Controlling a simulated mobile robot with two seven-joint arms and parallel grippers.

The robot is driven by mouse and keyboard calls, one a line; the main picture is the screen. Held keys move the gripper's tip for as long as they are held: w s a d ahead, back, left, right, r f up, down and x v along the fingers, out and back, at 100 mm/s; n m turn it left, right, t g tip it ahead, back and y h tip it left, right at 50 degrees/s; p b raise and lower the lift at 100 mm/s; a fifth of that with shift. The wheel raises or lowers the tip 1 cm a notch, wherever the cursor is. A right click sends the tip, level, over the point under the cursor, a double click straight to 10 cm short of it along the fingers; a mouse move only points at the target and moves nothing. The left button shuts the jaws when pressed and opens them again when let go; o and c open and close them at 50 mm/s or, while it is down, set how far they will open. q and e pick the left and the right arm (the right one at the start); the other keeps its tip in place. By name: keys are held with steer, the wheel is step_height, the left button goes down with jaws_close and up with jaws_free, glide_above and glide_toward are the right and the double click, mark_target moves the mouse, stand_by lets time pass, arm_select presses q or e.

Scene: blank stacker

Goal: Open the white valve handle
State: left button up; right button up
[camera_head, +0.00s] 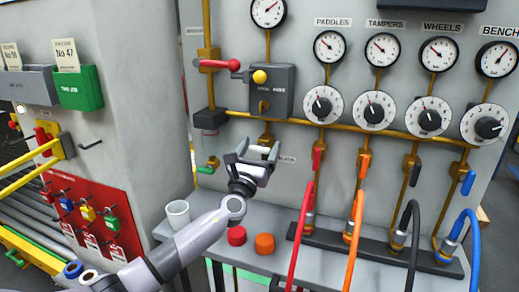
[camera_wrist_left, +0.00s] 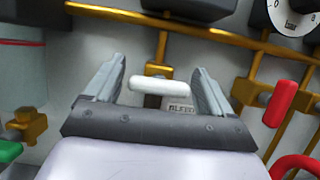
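The white valve handle (camera_wrist_left: 160,84) lies level across a brass fitting, with a "BLEED" label (camera_wrist_left: 181,108) just below and to its right. My left gripper (camera_wrist_left: 159,66) is open, with one finger on each side of the handle and a gap at both ends. In the head view my left gripper (camera_head: 257,151) is raised in front of the panel, below the dark valve box, and the white handle shows between its fingers. I cannot tell how far the fingertips are from the panel. My right gripper is not in view.
Red (camera_head: 316,160), orange (camera_head: 365,166), black and blue handles sit to the right, above coloured hoses. A red lever (camera_head: 218,65) and a green handle (camera_head: 206,169) are nearby. A white cup (camera_head: 178,213), a red knob (camera_head: 237,236) and an orange knob (camera_head: 265,243) stand on the ledge below.

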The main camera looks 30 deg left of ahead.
arm_select(q)
steer(key=c, duration=0.6)
steer(key=shift+c, duration=0.2)
